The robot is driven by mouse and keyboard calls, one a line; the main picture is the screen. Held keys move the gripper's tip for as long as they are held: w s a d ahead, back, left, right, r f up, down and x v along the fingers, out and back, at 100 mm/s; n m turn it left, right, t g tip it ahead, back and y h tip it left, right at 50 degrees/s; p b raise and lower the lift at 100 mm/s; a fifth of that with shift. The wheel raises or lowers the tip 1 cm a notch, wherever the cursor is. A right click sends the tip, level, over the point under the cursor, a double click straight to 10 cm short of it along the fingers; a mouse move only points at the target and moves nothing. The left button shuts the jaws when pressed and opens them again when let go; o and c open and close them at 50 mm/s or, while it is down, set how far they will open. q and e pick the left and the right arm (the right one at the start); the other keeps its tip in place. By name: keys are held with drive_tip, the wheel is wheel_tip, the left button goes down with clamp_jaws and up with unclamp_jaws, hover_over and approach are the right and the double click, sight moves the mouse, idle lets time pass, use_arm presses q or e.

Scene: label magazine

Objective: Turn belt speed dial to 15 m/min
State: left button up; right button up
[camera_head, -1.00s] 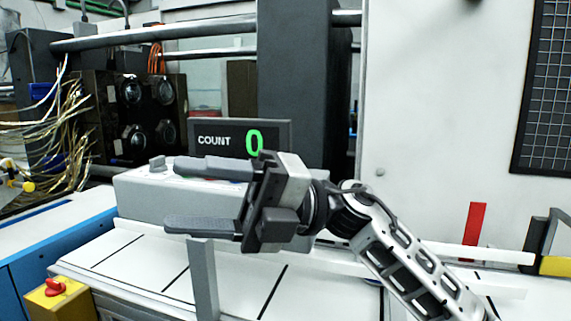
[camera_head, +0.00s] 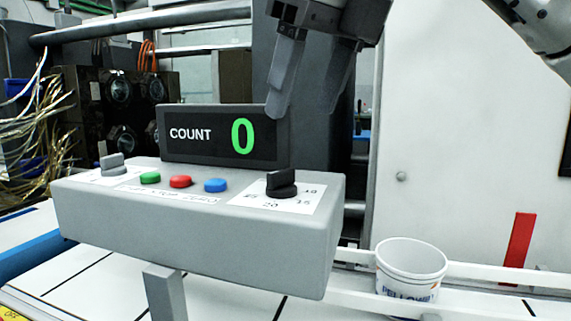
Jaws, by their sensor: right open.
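The belt speed dial (camera_head: 281,184) is a black knob on a white scale card at the right end of a grey control box (camera_head: 190,235). Marks such as 10, 15, 20 and 25 are around its front side. I cannot tell for sure which mark its pointer faces. My right gripper (camera_head: 302,108) hangs above and behind the dial, fingers pointing down. It is open and empty, apart from the dial. My left gripper is not in view.
A count display (camera_head: 222,136) reading 0 stands behind the box top. Green (camera_head: 150,178), red (camera_head: 181,181) and blue (camera_head: 215,185) buttons and a grey knob (camera_head: 112,163) lie left of the dial. A white cup (camera_head: 411,268) stands by the rail at right.

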sight(282, 171)
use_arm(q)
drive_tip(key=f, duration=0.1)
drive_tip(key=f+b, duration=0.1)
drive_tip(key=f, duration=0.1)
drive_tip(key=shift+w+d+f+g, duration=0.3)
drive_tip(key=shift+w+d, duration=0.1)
use_arm(e)
drive_tip(key=x, duration=0.8)
drive_tip(key=shift+a+f, duration=0.15)
drive_tip(key=shift+f, duration=0.1)
drive_tip(key=c, duration=1)
